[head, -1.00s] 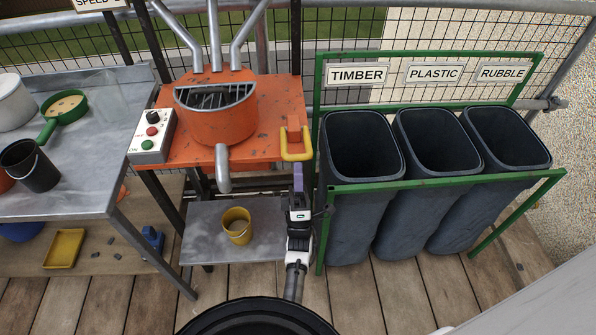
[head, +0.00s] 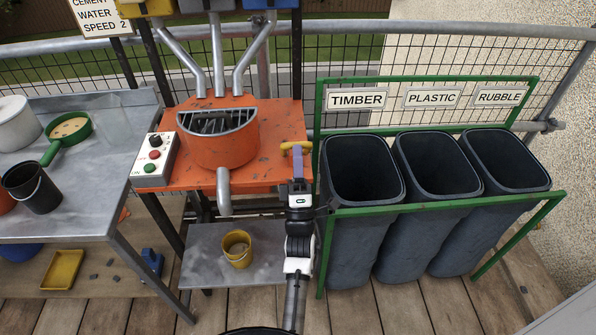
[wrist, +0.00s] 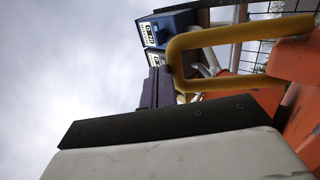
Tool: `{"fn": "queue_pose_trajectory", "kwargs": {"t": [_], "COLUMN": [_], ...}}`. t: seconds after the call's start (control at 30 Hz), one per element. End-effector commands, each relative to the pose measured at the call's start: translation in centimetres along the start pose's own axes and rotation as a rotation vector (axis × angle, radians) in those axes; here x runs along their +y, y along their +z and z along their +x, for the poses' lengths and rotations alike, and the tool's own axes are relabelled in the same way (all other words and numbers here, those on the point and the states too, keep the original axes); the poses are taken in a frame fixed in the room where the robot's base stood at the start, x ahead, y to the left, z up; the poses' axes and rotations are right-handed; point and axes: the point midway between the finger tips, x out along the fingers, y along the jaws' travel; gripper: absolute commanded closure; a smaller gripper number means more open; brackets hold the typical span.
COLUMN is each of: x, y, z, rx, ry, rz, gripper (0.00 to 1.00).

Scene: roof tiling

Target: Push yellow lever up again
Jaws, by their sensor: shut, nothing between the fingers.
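The yellow lever (head: 297,147) is a U-shaped handle at the right end of the orange mixer table (head: 275,168). Its mount is mostly hidden behind my gripper in the head view. My gripper (head: 298,170) is shut and empty, pointing up just in front of and below the lever bar. In the wrist view the lever (wrist: 188,38) loops close beside the purple fingers (wrist: 156,88). I cannot tell whether the fingers touch it.
Dark timber, plastic and rubble bins (head: 360,168) in a green frame (head: 318,240) stand close on the right. A yellow bucket (head: 237,248) sits on the low shelf below the spout. A control box (head: 154,160) is on the table's left.

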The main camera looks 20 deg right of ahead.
Motion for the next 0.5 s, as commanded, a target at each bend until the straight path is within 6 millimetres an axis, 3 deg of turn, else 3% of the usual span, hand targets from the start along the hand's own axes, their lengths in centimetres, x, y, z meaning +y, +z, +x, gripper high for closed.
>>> {"fn": "queue_pose_trajectory", "kwargs": {"t": [0.5], "x": [0.0], "y": [0.0], "z": [1.4], "rx": [0.0], "ry": [-0.001], "rz": [0.0], "gripper": [1.0]}}
